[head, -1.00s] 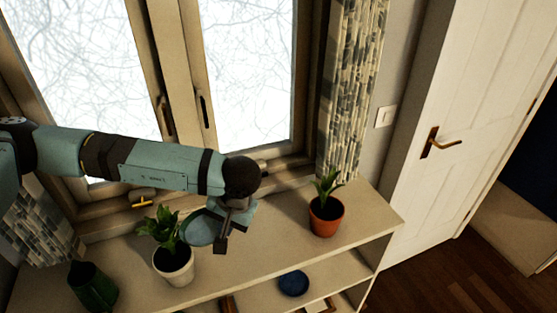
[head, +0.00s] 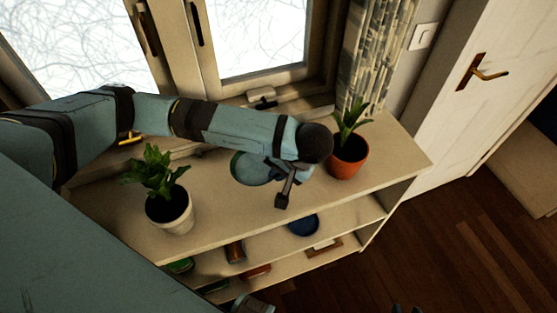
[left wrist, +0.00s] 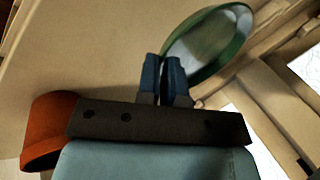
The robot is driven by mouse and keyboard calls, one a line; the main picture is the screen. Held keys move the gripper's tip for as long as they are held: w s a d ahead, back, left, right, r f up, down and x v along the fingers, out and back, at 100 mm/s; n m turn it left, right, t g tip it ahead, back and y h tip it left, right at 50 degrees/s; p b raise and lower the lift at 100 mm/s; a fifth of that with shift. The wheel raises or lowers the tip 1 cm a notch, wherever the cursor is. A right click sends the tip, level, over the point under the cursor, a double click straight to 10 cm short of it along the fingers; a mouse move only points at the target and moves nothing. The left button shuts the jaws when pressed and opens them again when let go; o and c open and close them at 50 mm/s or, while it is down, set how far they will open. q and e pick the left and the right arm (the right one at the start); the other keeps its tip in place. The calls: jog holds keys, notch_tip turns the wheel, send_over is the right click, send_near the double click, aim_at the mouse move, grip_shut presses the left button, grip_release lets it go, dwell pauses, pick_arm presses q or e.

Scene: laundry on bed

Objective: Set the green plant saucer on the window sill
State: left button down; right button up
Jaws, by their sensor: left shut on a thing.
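The green plant saucer (head: 252,170) is a shallow round dish with a green rim and paler inside. My left gripper (head: 270,176) is shut on its edge, over the wide pale ledge (head: 235,215) below the window. In the left wrist view, the blue fingers (left wrist: 165,78) pinch the rim of the saucer (left wrist: 208,47). The arm partly hides the saucer in the head view. I cannot tell whether it touches the ledge. Small dark tips (head: 410,308) at the bottom edge of the head view may be my right gripper; their state is unclear.
A plant in a white pot (head: 170,213) stands left on the ledge. One in an orange pot (head: 348,158) stands right, near the gripper. Window frames rise behind. Shelves below hold a blue dish (head: 303,224) and small items. Bare ledge lies in front of the gripper.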

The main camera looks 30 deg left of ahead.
aim_at(274, 193)
pick_arm(q)
jog(key=shift+s+d+f+b, duration=0.1)
jog(key=shift+f+b, duration=0.3)
jog(key=shift+f, duration=0.45)
jog(key=shift+f+b, duration=1.1)
jog(key=shift+f, duration=1.55)
jog(key=shift+f+b, duration=0.65)
jog(key=shift+b, duration=0.05)
jog(key=c, duration=1.7)
grip_release()
jog(key=shift+f, duration=0.1)
jog(key=o, duration=0.4)
jog(key=shift+s, duration=0.15)
jog(key=shift+o, duration=0.3)
